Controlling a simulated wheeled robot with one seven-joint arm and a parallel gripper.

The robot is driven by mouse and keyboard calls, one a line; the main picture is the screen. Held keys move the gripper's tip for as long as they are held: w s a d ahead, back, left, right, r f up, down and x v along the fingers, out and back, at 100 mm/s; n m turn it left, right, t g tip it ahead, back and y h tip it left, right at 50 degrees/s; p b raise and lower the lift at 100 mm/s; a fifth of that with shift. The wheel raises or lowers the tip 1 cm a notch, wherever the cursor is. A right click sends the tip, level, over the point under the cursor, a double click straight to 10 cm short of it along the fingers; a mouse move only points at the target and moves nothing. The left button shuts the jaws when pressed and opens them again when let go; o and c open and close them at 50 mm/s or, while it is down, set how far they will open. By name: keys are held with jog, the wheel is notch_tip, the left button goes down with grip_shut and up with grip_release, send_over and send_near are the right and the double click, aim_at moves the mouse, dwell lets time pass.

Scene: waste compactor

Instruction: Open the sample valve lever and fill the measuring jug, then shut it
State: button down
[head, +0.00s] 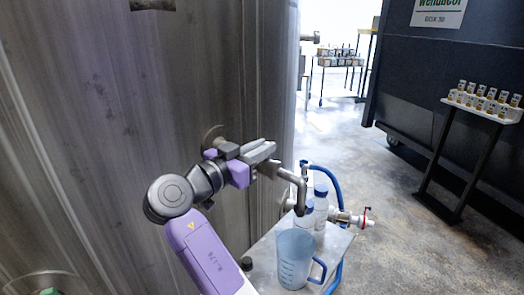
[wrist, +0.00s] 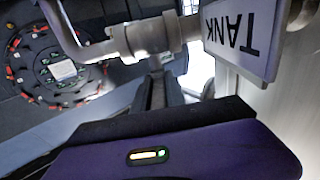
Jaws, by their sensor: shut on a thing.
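The sample valve's bent metal spout (head: 300,192) sticks out from the tank wall and points down. The fingers hide the lever's end. The translucent blue measuring jug (head: 293,258) stands upright below the spout, its handle to the right. I cannot make out liquid in the jug or a stream from the spout.
The jug shares a small grey stand (head: 262,262) with blue-capped bottles (head: 321,208). A blue hose (head: 337,185) and a white fitting with a red handle (head: 348,217) are close right. A TANK sign (wrist: 243,36) hangs by the valve. The floor (head: 410,240) is open to the right.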

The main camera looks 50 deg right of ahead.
jog(key=c, duration=1.4)
grip_release()
jog(key=shift+o, duration=0.2)
jog(key=a+b, duration=0.1)
jog(key=a, duration=0.6)
jog(key=shift+a, duration=0.4)
